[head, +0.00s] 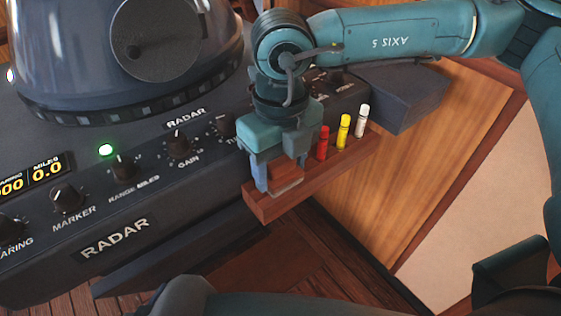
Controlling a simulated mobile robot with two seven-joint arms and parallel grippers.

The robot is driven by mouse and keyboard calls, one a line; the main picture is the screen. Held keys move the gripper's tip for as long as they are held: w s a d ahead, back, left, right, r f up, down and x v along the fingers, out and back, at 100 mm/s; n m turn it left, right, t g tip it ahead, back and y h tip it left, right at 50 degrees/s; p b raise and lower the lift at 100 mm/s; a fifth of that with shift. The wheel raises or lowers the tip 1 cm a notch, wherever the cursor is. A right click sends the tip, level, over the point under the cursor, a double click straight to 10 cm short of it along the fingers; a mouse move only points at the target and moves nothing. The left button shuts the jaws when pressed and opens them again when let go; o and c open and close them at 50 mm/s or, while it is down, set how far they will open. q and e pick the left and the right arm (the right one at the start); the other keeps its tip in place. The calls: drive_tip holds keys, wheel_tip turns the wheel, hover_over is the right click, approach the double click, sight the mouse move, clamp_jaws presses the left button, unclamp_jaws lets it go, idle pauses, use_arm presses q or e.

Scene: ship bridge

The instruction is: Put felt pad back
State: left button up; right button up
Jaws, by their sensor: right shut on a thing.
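My right gripper (282,188) points down over the near left end of a narrow wooden ledge (266,211) on the radar console's front edge. It is shut on a small block with a red-brown body and a thin grey underside, which looks like the felt pad (285,174). The pad is at the ledge, low between the fingers. I cannot tell whether its underside touches the ledge. The fingers partly hide the pad. My left gripper is not in view.
A red marker (322,143), a yellow marker (343,131) and a white marker (362,121) stand upright on the ledge, to the right of my gripper. The radar console (150,215) with knobs lies left. Open floor shows below the ledge.

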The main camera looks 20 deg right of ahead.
sight(281, 160)
drive_tip(key=shift+f, duration=0.1)
drive_tip(key=o, duration=0.4)
drive_tip(key=shift+f+b, duration=0.1)
drive_tip(key=shift+b, duration=0.2)
drive_tip(key=o, duration=0.5)
wheel_tip(281, 160, up, 12)
drive_tip(key=shift+r+p, duration=0.25)
drive_tip(key=shift+p, duration=0.2)
